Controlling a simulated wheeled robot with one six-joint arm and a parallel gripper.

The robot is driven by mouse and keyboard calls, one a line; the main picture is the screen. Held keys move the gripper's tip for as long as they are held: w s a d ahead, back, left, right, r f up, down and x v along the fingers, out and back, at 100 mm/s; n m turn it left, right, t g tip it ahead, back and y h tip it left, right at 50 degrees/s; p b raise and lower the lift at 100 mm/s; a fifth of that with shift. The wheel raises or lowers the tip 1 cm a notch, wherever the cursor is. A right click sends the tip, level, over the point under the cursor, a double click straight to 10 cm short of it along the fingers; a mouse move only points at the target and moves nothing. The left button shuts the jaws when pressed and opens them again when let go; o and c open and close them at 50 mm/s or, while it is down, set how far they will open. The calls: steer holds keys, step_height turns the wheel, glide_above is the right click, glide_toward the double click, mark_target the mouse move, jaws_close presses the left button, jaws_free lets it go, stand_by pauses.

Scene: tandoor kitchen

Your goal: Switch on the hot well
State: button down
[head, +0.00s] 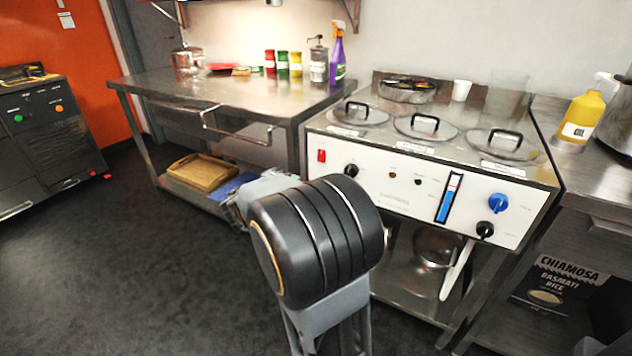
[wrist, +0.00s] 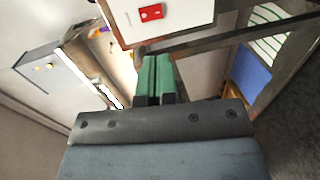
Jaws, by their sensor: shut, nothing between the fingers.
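The hot well (head: 395,195) stands against the back wall at the right, a steel unit with a white front panel and three handled lids on top. A red rocker switch (head: 321,156) is at the left end of the panel. It also shows near the top of the wrist view (wrist: 151,12). My gripper (wrist: 155,60) has green fingers that are shut and empty. Its tips lie just below the panel's edge in the wrist picture, apart from the switch. In the head view my arm hides the fingers. I cannot tell the switch's position.
The panel also has a black knob (head: 351,170), two small lamps, a blue knob (head: 498,203) and another black knob (head: 485,229). A steel table (head: 230,115) stands to the left, with a wooden tray (head: 200,173) on its lower shelf.

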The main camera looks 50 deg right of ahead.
mark_target(320, 160)
steer(key=shift+w+d+f+h, duration=0.25)
steer(key=shift+w+h, duration=0.05)
steer(key=shift+w, duration=0.15)
steer(key=b+x, duration=0.2)
steer(key=x, duration=1.2)
steer(key=shift+w, duration=0.15)
